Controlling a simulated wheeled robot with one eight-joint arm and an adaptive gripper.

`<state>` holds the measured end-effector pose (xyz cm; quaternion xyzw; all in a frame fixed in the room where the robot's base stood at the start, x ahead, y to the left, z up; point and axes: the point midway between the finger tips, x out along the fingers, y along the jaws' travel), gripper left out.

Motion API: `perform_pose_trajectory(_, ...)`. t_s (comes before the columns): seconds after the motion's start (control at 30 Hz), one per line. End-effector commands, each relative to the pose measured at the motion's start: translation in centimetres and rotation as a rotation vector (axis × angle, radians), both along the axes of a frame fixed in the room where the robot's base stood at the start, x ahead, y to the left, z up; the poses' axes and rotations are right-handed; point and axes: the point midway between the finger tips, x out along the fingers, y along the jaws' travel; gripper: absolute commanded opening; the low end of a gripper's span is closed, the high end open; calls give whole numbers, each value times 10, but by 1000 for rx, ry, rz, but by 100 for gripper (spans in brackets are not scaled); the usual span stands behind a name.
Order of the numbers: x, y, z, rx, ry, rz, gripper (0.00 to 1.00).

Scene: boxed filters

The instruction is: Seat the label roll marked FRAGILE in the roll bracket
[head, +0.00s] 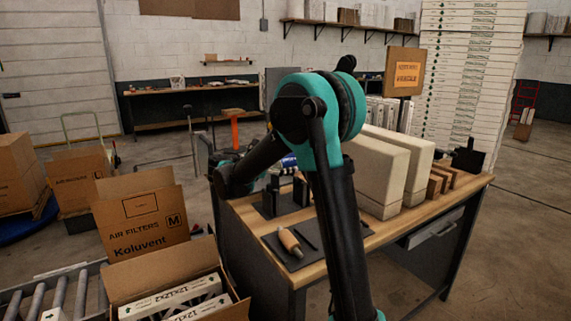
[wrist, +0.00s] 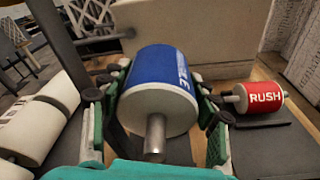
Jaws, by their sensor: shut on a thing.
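In the wrist view my gripper (wrist: 156,85) is shut on a blue label roll (wrist: 158,88), with green-backed fingers on both sides. White lettering runs along its right side; only part, ending in E, can be read. A metal core rod (wrist: 155,135) sticks out of its near end. In the head view a sliver of the blue roll (head: 289,160) shows behind my arm; my gripper is mostly hidden there. A black bracket with two uprights (head: 272,190) stands on the bench below the roll. The roll appears above it; contact cannot be told.
A red roll marked RUSH (wrist: 264,97) lies right of the blue roll, and a white roll (wrist: 45,120) lies left. Large cream boxes (head: 378,170) stand on the bench (head: 330,262). An open filter carton (head: 165,265) stands left.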

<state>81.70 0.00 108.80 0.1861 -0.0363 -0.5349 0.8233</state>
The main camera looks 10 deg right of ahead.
Motion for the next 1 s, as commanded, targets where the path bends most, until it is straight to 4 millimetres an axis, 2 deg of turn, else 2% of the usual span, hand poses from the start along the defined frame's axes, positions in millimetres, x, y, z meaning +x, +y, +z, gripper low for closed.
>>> perform_pose_trajectory(0.6,1,0,-46,0,0,1,15)
perform_pose_trajectory(1.0,0,0,-57,0,0,1,15)
